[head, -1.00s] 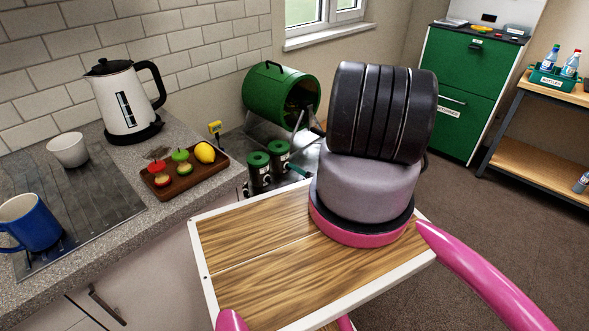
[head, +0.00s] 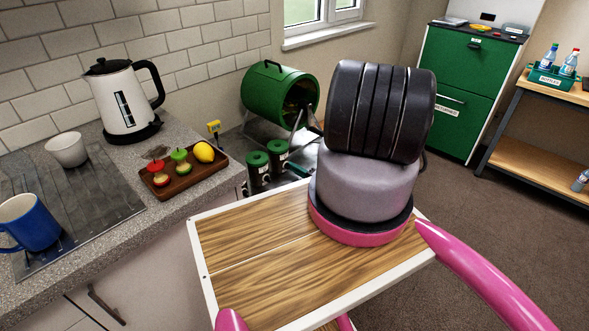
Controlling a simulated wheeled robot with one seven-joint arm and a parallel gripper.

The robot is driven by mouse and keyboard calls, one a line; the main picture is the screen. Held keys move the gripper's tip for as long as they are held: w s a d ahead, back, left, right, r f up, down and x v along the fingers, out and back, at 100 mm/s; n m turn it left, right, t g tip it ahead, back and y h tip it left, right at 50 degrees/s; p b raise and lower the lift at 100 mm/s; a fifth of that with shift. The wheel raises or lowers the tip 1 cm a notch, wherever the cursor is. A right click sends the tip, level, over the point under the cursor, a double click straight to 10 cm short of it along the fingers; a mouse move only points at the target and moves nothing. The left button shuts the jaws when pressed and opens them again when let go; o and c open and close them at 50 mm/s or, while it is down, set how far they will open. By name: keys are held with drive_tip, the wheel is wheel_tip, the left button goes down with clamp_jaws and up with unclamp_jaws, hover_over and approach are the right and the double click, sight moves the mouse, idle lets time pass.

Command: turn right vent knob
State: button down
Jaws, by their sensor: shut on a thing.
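I cannot tell whether these are the vent knobs; no knob marked as a vent shows clearly. My own large black and grey arm parts cover the space right of the drum. My gripper is not visible, and anything it touches is hidden.
On the counter at left are a kettle (head: 123,100), a white cup (head: 67,149), a blue mug (head: 29,222) and a wooden tray (head: 163,188) with fruit. A green cabinet (head: 465,85) and a shelf with a bottle crate (head: 545,77) stand at right. Carpet between is clear.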

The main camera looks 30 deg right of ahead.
drive_tip(key=shift+s+f+m, duration=0.1)
drive_tip(key=shift+m, duration=0.2)
idle(0.4)
drive_tip(key=c, duration=0.9)
unclamp_jaws()
drive_tip(key=shift+c, duration=0.2)
drive_tip(key=v, duration=1)
drive_tip(key=shift+s, duration=0.35)
drive_tip(key=shift+d, duration=0.2)
